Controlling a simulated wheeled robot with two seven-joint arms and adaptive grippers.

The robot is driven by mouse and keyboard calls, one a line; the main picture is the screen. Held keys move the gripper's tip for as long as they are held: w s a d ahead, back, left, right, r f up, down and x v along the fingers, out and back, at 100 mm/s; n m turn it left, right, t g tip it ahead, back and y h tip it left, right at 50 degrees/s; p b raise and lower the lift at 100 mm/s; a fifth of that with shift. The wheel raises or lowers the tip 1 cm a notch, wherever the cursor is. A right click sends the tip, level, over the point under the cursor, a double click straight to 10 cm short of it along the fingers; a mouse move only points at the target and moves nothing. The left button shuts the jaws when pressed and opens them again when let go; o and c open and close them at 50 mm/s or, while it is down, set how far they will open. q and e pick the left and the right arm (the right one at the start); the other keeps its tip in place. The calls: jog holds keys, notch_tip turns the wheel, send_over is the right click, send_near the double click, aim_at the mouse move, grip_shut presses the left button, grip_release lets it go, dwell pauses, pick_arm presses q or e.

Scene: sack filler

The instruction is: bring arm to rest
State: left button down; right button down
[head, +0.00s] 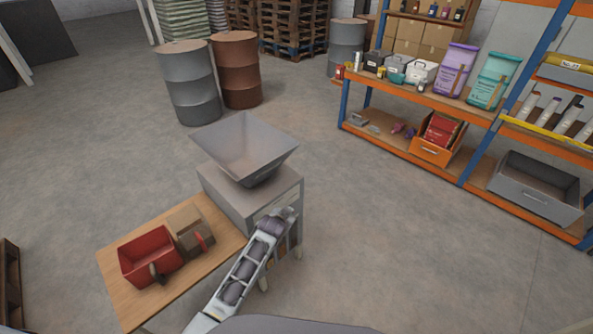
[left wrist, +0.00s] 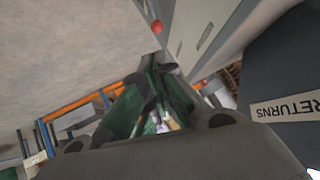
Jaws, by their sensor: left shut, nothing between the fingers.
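My left arm (head: 240,275) comes in from the bottom of the head view and reaches up to the front of the grey sack filler (head: 232,195). Its wrist end is beside the filler's front face; the fingers cannot be made out there. In the left wrist view my left gripper (left wrist: 155,82) shows with dark fingers drawn together, shut and empty. Whether the arm touches the filler cannot be told. My right gripper is in neither view.
A wooden table (head: 112,270) beside the filler bears a red bin (head: 140,258) and a cardboard box (head: 187,218). A wide grey hopper (head: 245,145) tops the filler. A dark box labelled RETURNS (left wrist: 285,75) is close at the wrist view's right. Open floor (head: 400,260) lies right of the arm.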

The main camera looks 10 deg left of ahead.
pick_arm(q)
jog(key=s+f+n+h, duration=0.15)
jog(key=s+f, duration=0.25)
jog(key=f, duration=1)
jog(key=s+a+f+n+g+y, duration=0.1)
jog(key=s+a+f+g, duration=0.35)
jog(key=s+f, duration=1.1)
jog(key=s+a+f+g, duration=0.1)
jog(key=s+a+f, duration=0.2)
jog(key=s, duration=0.9)
jog(key=s+a+f+g+y, duration=0.1)
jog(key=s+f, duration=0.5)
jog(key=s, duration=0.7)
jog(key=s+a+f+g, duration=0.2)
jog(key=s+a+f, duration=0.2)
jog(key=s, duration=0.9)
jog(key=shift+a+f+n, duration=0.15)
jog(key=shift+a+n, duration=0.2)
jog(key=shift+a, duration=0.7)
jog(key=shift+s+g+y, duration=0.2)
jog(key=shift+g+y, duration=0.05)
